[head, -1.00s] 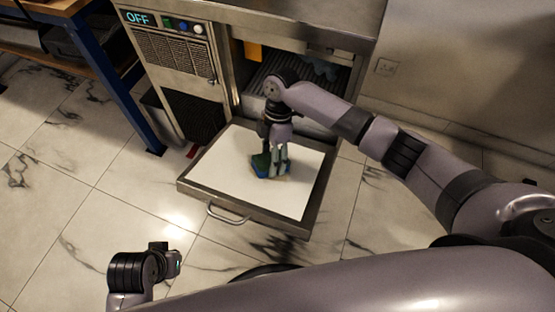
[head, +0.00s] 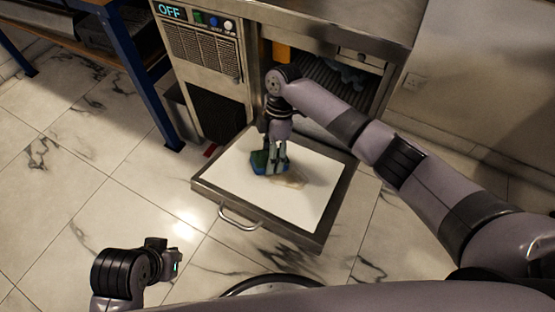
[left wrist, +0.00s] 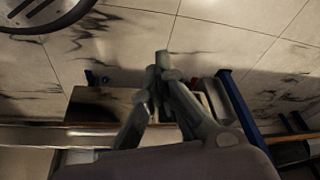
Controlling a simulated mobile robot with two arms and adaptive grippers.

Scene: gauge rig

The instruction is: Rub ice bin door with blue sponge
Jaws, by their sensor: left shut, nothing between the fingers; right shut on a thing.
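The ice bin door (head: 236,186) is folded down and open, its white inner face up, with a brownish smear (head: 291,180) on it. My right gripper (head: 270,165) is shut on the blue sponge (head: 259,160), which has green on it, and holds it at the white face, just left of the smear. The fingers hide part of the sponge. In the left wrist view my left gripper (left wrist: 162,62) is shut and empty; in the head view my left arm is at the lower left, away from the door.
The steel ice machine (head: 202,50) stands behind the door with its bin open; a display reads OFF. An orange thing (head: 282,50) hangs in the opening. A blue-legged table (head: 145,75) stands at the left. The marble floor (head: 90,190) in front is clear.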

